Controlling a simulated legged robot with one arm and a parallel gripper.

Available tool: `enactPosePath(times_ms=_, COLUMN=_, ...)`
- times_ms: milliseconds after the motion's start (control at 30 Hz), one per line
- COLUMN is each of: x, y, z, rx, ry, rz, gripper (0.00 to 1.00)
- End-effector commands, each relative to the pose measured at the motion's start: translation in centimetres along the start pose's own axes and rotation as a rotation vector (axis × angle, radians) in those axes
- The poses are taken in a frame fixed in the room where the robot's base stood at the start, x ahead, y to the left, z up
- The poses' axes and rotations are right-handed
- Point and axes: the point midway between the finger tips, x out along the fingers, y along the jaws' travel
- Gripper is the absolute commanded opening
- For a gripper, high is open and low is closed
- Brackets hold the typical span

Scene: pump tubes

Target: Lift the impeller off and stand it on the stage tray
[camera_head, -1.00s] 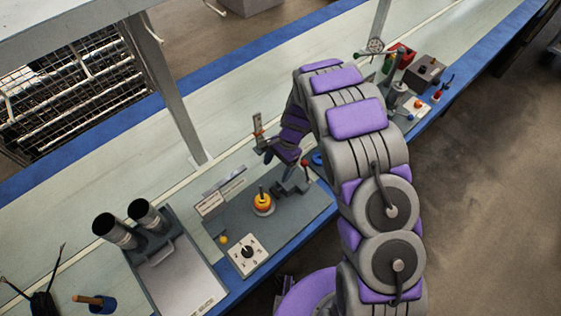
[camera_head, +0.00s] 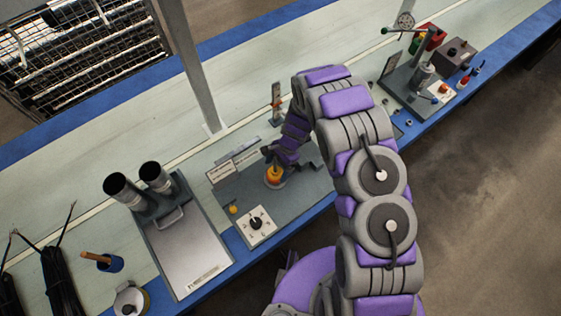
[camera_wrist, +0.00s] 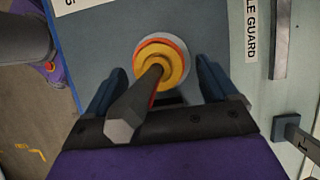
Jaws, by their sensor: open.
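The impeller (camera_head: 274,175), a yellow and orange stepped round piece, sits on a grey plate on the bench. In the wrist view the impeller (camera_wrist: 174,52) shows as rings around a dark hexagonal shaft that points up toward the camera. My gripper (camera_head: 271,154) is right above it in the head view. In the wrist view my gripper (camera_wrist: 160,88) is open, one blue finger on either side of the shaft, holding nothing. I cannot tell whether the fingers touch anything. A flat grey tray (camera_head: 188,254) left of the plate, apparently the stage tray, has a bare surface.
Two dark cylinders (camera_head: 139,184) stand behind the tray. A white panel with a black knob (camera_head: 256,224) and a small yellow ball (camera_head: 233,210) lie near the plate's front left. A label stand (camera_head: 234,160) is behind. A lever press (camera_head: 415,75) stands at the right.

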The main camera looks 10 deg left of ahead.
Motion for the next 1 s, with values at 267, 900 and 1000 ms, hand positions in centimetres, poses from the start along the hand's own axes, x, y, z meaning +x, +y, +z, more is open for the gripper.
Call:
enactPosePath(times_ms=267, x=0.03, y=0.12, z=-0.12, rx=-0.001, ry=-0.001, rz=-0.003, gripper=0.86)
enactPosePath(times_ms=900, x=0.16, y=-0.01, z=-0.06, rx=0.0, ry=0.001, rz=-0.001, gripper=0.29)
enactPosePath(times_ms=1000, x=0.16, y=0.0, z=-0.07, rx=0.0, ry=0.001, rz=-0.001, gripper=0.48)
